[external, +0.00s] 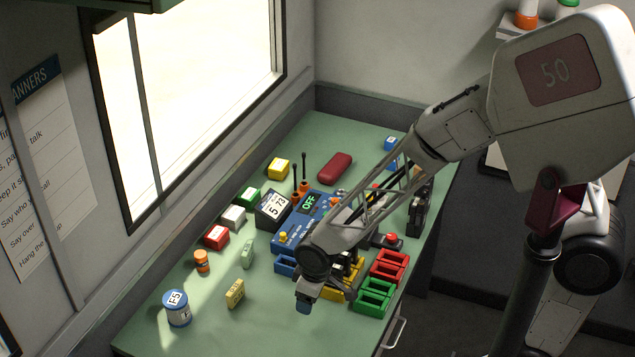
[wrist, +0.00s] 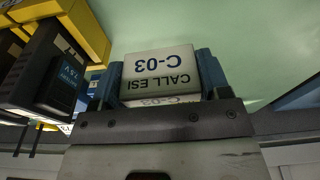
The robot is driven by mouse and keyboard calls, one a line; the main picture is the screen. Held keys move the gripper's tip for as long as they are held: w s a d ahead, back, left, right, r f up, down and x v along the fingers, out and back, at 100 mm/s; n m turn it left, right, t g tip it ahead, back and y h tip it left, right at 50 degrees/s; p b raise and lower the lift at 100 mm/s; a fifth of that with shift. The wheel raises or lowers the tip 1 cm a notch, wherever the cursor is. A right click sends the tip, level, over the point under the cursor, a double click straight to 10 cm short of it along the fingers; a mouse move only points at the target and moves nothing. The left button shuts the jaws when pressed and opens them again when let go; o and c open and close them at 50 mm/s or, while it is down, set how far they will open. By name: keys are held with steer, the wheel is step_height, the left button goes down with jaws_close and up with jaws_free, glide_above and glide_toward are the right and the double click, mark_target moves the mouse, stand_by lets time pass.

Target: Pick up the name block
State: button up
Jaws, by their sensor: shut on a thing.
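My gripper (external: 304,304) hangs over the front part of the green table, with its blue fingertips pointing down. In the external view I cannot clearly make out the block behind the fingers. No other block in view can be read as a name block.
Left of my gripper are a pale yellow block (external: 235,293), a green piece (external: 248,253) and a white-and-blue can (external: 176,308). Red trays (external: 389,266) and green trays (external: 374,296) stand to the right. A blue console (external: 290,237) lies behind.

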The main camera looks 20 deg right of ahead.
steer(key=shift+s+d+r, duration=0.2)
steer(key=shift+s+d, duration=1.25)
steer(key=shift+s, duration=0.1)
steer(key=shift+s+d+r, duration=0.2)
steer(key=shift+s+d, duration=1.25)
steer(key=shift+s, duration=0.1)
steer(key=shift+r, duration=0.15)
step_height(320, 180, up, 8)
steer(key=w+d+r, duration=0.2)
steer(key=w, duration=1.1)
steer(key=w+d+f, duration=0.1)
steer(key=w+d, duration=1)
steer(key=w, duration=0.4)
steer(key=w+d+f, duration=0.1)
steer(key=w+d, duration=1)
steer(key=w, duration=0.4)
steer(key=shift+m, duration=0.4)
steer(key=shift+s+a+f, duration=0.15)
steer(key=shift+f, duration=0.95)
steer(key=shift+s+a+f, duration=0.1)
steer(key=shift+s+f, duration=0.05)
steer(key=shift+f, duration=0.95)
